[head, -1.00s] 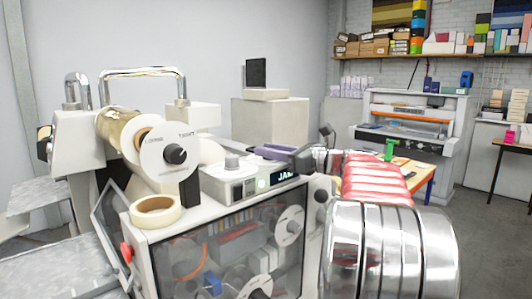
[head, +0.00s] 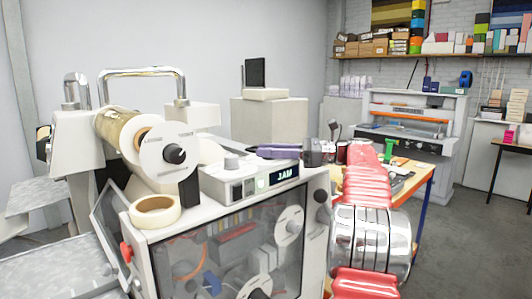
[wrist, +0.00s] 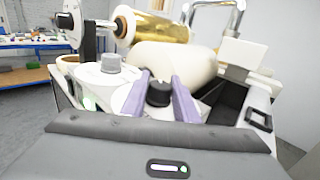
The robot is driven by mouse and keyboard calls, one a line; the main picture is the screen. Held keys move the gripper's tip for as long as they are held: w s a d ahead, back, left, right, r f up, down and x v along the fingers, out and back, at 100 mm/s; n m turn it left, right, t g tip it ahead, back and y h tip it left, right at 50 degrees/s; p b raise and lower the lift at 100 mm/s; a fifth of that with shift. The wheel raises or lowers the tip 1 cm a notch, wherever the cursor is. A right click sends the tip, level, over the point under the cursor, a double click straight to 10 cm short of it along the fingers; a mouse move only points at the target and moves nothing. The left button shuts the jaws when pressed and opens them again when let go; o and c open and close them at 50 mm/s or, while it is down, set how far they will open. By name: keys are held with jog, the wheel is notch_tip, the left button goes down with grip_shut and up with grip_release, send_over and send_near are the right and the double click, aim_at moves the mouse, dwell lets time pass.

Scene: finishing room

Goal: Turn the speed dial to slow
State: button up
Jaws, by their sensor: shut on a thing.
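The white machine (head: 140,232) stands in front of me with a control panel (head: 222,190) on top. My gripper's lavender fingers (head: 278,151) reach over the panel's back from the right. In the wrist view, my gripper (wrist: 159,98) is shut on a black knob (wrist: 158,92), one finger on each side. This knob appears to be the speed dial; no slow mark is readable, and the fingers hide it in the head view. A grey knob (head: 232,162) stands apart to the left; it also shows in the wrist view (wrist: 110,62).
A small display (head: 285,173) reads JAM. A white disc marked LOOSE and TIGHT (head: 168,140) carries another black knob (head: 175,153). A tape roll (head: 155,209) lies on the front left corner. A gold foil roll (wrist: 155,25) and a chrome handle (head: 140,72) rise behind the panel.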

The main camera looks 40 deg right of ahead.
jog(key=shift+n+g+y, duration=1.7)
jog(key=shift+g, duration=0.4)
jog(key=o, duration=1)
jog(key=shift+o, duration=0.2)
